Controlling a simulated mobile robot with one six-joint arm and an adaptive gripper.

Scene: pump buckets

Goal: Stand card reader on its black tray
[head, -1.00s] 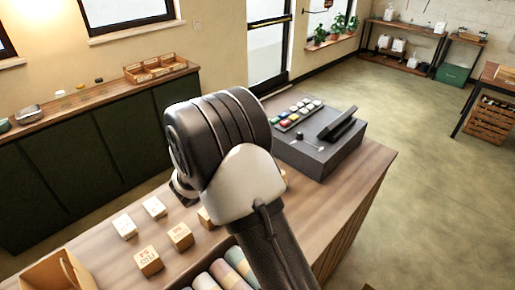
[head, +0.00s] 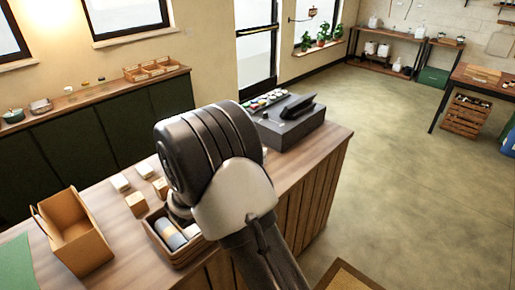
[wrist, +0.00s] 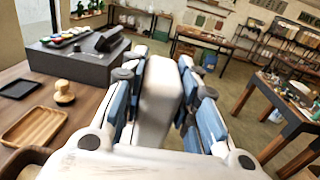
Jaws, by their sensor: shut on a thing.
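In the wrist view my gripper (wrist: 163,64) is shut on a pale, rounded slab, the card reader (wrist: 157,98). It stands upright between the blue-padded fingers, and its face and lower end are hidden. A small black tray (wrist: 19,88) lies flat and empty on the wooden counter at the left of the wrist view. The gripper and card reader are to the right of this tray, apart from it. In the head view my arm hides the gripper, the card reader and the black tray.
A wooden tray (wrist: 34,126) and a wooden knobbed piece (wrist: 64,93) are near the black tray. A dark register box (head: 292,126) stands at the counter's far end. Small boxes, a basket (head: 176,245) and an orange carton (head: 77,232) occupy the near counter. Open floor (head: 400,150) lies right.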

